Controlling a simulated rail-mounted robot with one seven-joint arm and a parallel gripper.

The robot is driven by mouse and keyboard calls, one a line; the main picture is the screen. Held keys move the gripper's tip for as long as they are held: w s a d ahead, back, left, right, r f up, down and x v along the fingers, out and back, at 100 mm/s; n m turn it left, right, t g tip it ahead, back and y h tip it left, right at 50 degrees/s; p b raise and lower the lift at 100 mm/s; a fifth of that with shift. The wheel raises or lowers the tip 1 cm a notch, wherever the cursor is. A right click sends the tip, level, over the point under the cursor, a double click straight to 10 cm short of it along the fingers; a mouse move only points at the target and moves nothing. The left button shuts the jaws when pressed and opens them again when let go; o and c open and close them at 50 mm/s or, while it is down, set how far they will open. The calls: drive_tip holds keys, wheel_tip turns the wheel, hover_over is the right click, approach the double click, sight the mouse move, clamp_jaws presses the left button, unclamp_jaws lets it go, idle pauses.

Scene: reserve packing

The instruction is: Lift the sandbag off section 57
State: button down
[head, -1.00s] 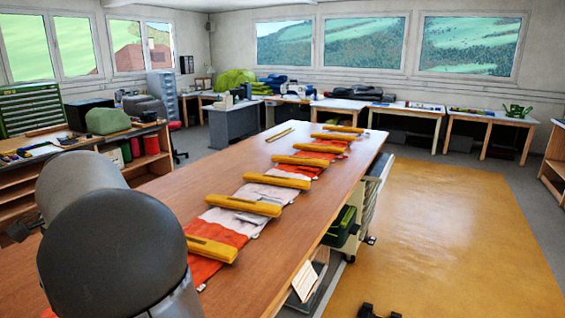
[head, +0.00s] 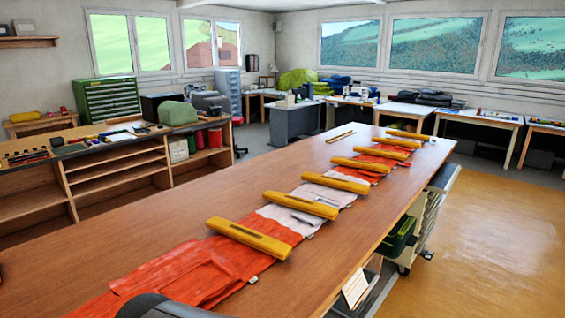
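A long strip of orange and white fabric (head: 178,276) lies along the wooden table (head: 130,235). Several yellow elongated bags lie across it, spaced along its length. The nearest yellow bag (head: 248,238) lies over orange fabric, and another yellow bag (head: 301,205) lies just beyond it over a white part. Smaller yellow bags, such as one farther along (head: 360,163), continue to the far end. I cannot read any section number, so I cannot tell which bag is on section 57. My gripper is not in view; only a dark rounded part of my arm shows at the bottom edge.
Two thin sticks (head: 340,137) lie at the table's far left. A dark green bin (head: 398,238) and a drawer cart (head: 428,222) stand by the right side. A shelf unit (head: 118,168) stands at left. The yellow floor (head: 500,240) at right is clear.

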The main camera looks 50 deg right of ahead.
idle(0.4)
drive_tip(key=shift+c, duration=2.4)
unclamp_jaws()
